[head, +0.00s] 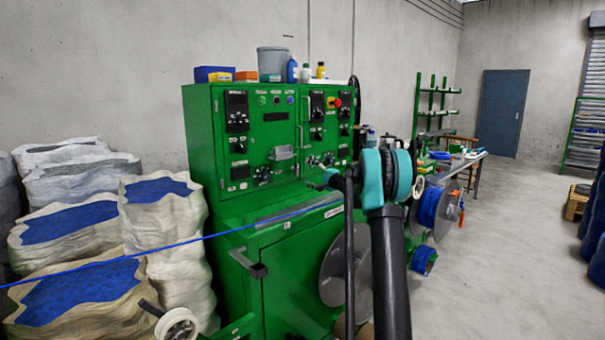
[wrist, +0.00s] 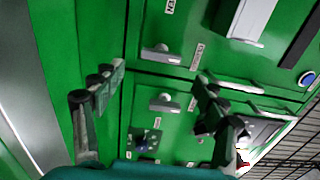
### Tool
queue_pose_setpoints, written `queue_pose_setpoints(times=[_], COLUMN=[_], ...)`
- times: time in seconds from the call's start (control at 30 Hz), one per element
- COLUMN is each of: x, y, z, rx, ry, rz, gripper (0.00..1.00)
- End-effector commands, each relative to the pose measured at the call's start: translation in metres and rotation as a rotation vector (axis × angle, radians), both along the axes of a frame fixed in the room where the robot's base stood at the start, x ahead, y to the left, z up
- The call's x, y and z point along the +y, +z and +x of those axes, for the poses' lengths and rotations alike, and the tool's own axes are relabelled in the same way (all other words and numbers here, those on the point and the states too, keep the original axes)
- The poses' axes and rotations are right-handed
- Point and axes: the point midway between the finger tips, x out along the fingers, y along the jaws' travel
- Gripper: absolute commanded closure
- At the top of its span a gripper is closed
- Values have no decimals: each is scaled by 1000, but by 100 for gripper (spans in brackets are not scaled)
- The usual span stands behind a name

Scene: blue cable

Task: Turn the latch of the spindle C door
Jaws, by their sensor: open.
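In the wrist view, my gripper (wrist: 160,80) is open and empty, with one dark jointed finger on each side. Between and beyond the fingers is a green cabinet front with two small grey latch handles. The upper latch (wrist: 161,55) lies roughly level in the picture, just above a dark door seam. The lower latch (wrist: 165,104) is below that seam, between the fingers. Both appear apart from the fingers. In the head view, my arm hides most of the gripper.
The green machine (head: 235,210) carries dials and switches. A blue cable (head: 225,232) crosses its front at the left. White sacks of blue granules (head: 165,205) crowd the left side. Blue cable reels (head: 432,207) are at the right. Open floor (head: 510,240) lies further right.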

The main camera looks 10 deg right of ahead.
Motion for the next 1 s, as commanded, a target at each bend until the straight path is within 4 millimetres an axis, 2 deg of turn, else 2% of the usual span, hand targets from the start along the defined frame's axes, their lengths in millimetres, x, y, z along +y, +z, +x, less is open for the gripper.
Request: queue_pose_setpoints(times=[0.1,0.3,0.7,0.87,1.0], x=[-15,-29,-33,-25,1], y=[0,0,0,-2,-11], z=[-19,-39,-45,-54,-88], rx=[0,0,0,7,33], ry=[-2,-1,0,11,51], rz=[0,0,0,-26,-128], gripper=[28,28,28,28,28])
